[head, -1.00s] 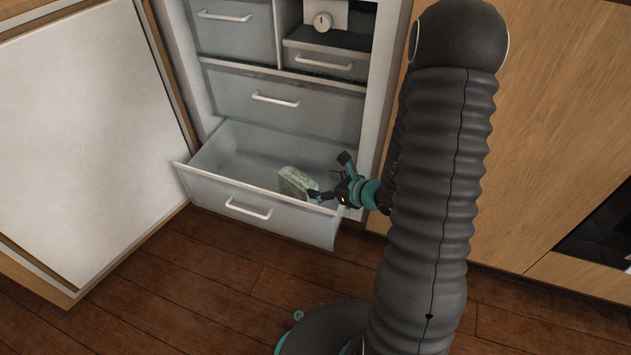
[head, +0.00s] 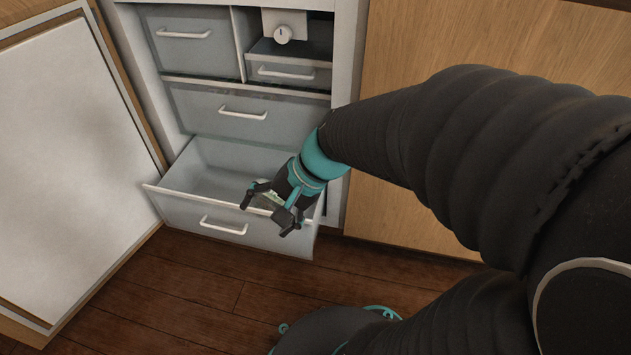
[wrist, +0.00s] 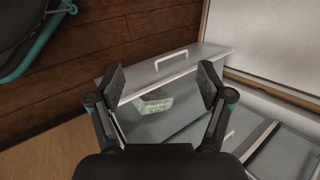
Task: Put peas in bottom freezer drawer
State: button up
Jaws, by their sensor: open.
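The peas are a pale green pack (wrist: 155,102) in the wrist view, lying inside the open bottom freezer drawer (wrist: 185,128). In the head view the pack (head: 271,199) is mostly hidden behind my gripper (head: 267,215). The drawer (head: 185,201) is pulled out, with its white handle at the front. My gripper is open and empty above the drawer's front right part. In the wrist view the two fingers of my gripper (wrist: 165,88) are spread wide, with the pack below and between them, apart from both.
The freezer door (head: 65,150) stands open on the left. The closed middle drawer (head: 245,115) and smaller upper compartments (head: 188,38) are above. A wooden cabinet front (head: 400,205) is on the right. The wood floor (head: 190,285) before the drawer is clear.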

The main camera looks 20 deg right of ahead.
jog(key=s+d+r+n+t+h, duration=0.3)
jog(key=s+d+r+n+h, duration=0.3)
jog(key=d+r+n, duration=0.1)
jog(key=shift+d+r+n+h, duration=0.4)
jog(key=shift+d+r, duration=0.1)
jog(key=shift+r, duration=0.05)
